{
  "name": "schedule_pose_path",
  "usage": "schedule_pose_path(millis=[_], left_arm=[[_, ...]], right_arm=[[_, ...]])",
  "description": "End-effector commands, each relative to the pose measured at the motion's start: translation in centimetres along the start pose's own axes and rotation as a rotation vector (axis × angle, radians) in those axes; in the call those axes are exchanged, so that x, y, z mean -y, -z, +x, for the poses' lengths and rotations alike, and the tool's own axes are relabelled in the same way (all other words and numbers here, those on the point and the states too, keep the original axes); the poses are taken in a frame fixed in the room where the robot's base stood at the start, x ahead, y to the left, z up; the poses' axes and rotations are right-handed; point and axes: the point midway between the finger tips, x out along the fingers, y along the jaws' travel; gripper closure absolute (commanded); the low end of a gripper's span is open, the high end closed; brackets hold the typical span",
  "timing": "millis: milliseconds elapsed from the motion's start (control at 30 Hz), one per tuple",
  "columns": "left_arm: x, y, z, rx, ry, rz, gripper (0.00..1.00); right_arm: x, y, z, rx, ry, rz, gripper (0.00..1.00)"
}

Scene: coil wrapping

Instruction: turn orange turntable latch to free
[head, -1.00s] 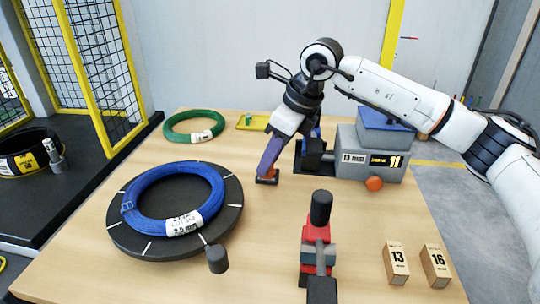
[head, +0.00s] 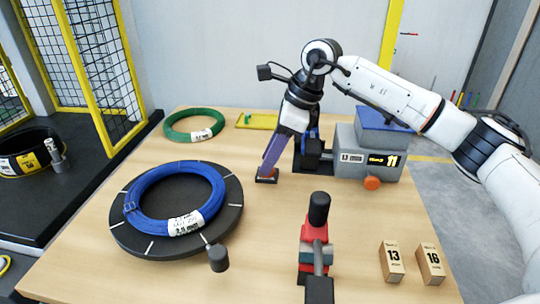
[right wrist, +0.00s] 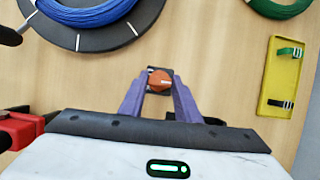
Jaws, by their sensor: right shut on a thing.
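The orange latch (right wrist: 160,81) sits on a small dark base plate on the table, right of the turntable. In the head view my gripper mostly hides the latch, and its dark base (head: 266,180) shows below the fingertips. My right gripper (head: 268,171) reaches down from above with its purple fingers on the latch; in the right wrist view its fingertips (right wrist: 160,90) are on either side of the orange knob, shut on it. The black turntable (head: 190,247) carries a blue coil (head: 150,226). My left gripper is not in view.
A grey machine (head: 345,140) with a blue top stands right of my gripper. A red and black tool (head: 316,240) stands at the front middle, with two wooden blocks (head: 391,262) to its right. A green coil (head: 180,136) and a yellow tray (head: 262,121) lie at the back.

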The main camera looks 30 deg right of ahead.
Motion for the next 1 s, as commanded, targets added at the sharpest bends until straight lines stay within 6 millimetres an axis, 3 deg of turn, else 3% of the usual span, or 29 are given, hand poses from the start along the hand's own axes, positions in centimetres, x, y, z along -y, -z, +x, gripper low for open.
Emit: schedule_pose_path(millis=[67,100,200,567,1000], left_arm=[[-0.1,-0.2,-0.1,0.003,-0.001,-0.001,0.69],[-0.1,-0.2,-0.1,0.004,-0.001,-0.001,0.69],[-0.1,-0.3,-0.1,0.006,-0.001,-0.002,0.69],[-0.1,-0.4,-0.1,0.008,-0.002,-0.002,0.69],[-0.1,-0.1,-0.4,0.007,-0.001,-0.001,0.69]], right_arm=[[0.0,0.1,0.0,-0.003,0.001,-0.002,0.93],[0.0,0.1,0.0,-0.003,0.001,-0.002,0.69],[0.0,0.1,0.0,-0.003,0.001,-0.001,0.52],[0.0,0.0,-0.4,-0.001,0.002,0.000,0.52],[0.1,0.0,-8.1,0.000,0.003,0.000,0.52]])
